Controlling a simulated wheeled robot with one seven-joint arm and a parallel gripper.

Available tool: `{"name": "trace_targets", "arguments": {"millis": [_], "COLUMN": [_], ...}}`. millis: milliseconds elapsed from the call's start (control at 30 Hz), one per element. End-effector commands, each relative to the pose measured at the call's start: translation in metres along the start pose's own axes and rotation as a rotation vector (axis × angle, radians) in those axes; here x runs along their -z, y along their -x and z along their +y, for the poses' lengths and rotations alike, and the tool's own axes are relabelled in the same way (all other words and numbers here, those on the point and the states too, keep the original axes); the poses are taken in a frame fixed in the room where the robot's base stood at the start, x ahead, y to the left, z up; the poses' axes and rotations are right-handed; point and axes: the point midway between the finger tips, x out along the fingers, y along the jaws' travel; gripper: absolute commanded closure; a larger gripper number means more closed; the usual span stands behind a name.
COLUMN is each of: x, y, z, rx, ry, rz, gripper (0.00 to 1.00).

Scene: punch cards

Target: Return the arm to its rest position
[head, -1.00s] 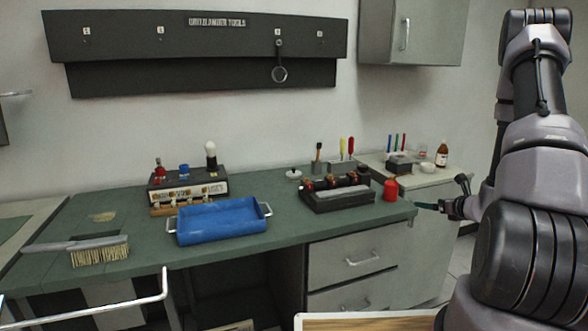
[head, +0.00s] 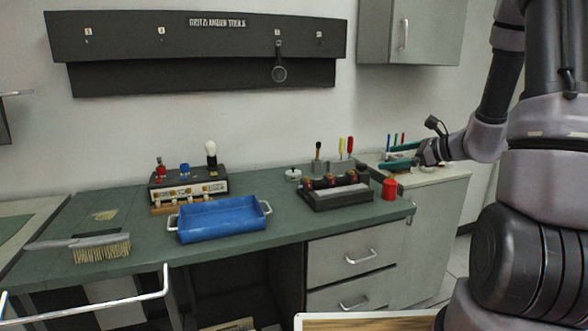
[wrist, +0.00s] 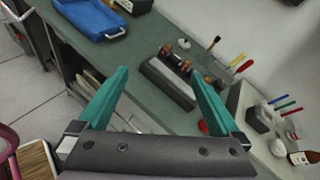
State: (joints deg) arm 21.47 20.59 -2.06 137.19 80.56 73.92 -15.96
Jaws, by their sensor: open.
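My gripper (head: 399,161) is at the right in the head view, raised near the right end of the green workbench (head: 280,228). In the wrist view its two teal fingers (wrist: 158,98) are spread apart with nothing between them. The bench and a dark block-shaped device (wrist: 170,78) show beyond the fingers. My arm comes in from the right edge of the head view, and its upper part is cut off by the frame.
A blue tray (head: 222,220), a brush (head: 100,247), a device with a bulb (head: 187,186), a dark holder (head: 337,192) and a red container (head: 390,189) stand on the bench. A side cabinet (head: 430,225) stands at right. A wall cabinet (head: 408,30) hangs above.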

Motion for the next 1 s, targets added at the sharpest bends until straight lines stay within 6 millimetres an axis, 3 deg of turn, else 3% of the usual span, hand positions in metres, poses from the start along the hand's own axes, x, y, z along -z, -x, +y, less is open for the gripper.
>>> {"name": "trace_targets", "arguments": {"millis": [33, 200, 300, 500, 633, 800, 1000], "x": [-0.029, -0.087, -0.109, -0.135, -0.145, -0.155, -0.163], "y": [0.004, 0.027, 0.046, 0.094, 0.128, 0.167, 0.192], "z": [0.015, 0.071, 0.1, 0.141, 0.154, 0.157, 0.153], "rx": [-0.063, -0.267, -0.365, -0.504, -0.55, -0.556, -0.54], "ry": [0.1, 0.416, 0.612, 1.016, 1.282, 1.57, 1.738], "rz": [-0.002, 0.036, 0.079, 0.202, 0.308, 0.448, 0.546], "gripper": [0.0, 0.0, 0.0, 0.0, 0.0, 0.0, 0.0]}}
